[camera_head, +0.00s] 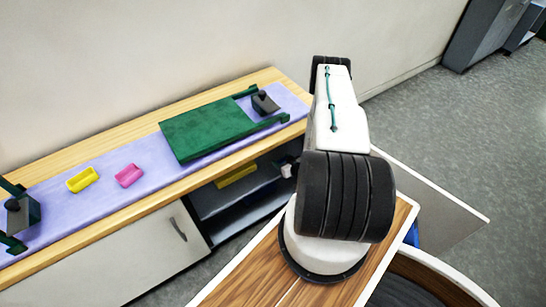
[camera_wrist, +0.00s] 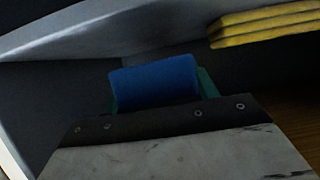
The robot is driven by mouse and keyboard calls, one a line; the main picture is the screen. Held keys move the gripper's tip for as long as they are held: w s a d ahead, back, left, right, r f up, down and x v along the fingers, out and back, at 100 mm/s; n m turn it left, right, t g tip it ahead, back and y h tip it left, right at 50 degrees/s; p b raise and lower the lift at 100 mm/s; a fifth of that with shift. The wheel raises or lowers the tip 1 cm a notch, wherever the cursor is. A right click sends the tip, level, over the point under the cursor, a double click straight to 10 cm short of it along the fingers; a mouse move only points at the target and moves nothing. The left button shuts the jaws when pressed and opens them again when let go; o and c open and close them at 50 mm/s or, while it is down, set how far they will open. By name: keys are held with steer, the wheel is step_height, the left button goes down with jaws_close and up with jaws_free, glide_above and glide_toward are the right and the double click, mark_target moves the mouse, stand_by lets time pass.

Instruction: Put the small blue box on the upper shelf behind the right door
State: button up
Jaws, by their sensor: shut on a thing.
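The small blue box (camera_wrist: 153,82) is in the wrist view, between the green fingers of my gripper (camera_wrist: 160,88), which is shut on it. Behind it are the dark grey inner walls of a cupboard and a pale slanted panel edge (camera_wrist: 120,28). I cannot tell whether the box touches a shelf. In the head view my arm hides the box and most of my gripper. The cupboard's right compartment is open, with a dark shelf (camera_head: 222,198) inside. The right door (camera_head: 440,205) stands swung out beyond my arm.
A yellow stack (camera_wrist: 262,24) lies in the cupboard, also visible in the head view (camera_head: 237,176). The left door (camera_head: 110,262) is shut. On top, a purple mat (camera_head: 140,205) bears a green board (camera_head: 210,128), a yellow box (camera_head: 82,180) and a pink box (camera_head: 128,175).

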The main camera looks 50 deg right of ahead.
glide_above(275, 159)
steer(key=shift+s+a+f, duration=0.2)
steer(key=shift+s+f, duration=0.1)
steer(key=shift+s, duration=0.15)
steer(key=shift+w+d+f, duration=0.1)
steer(key=shift+w+f, duration=0.05)
steer(key=shift+f, duration=0.75)
steer(key=shift+w+d+f, duration=0.1)
steer(key=shift+w+f, duration=0.05)
steer(key=shift+f, duration=0.75)
steer(key=shift+a+f, duration=0.1)
steer(key=o, duration=0.9)
steer(key=shift+o, duration=0.2)
steer(key=shift+s+r, duration=0.25)
steer(key=v, duration=1.1)
steer(key=shift+s+a+r, duration=0.1)
steer(key=shift+s+r, duration=0.05)
steer(key=shift+s, duration=0.05)
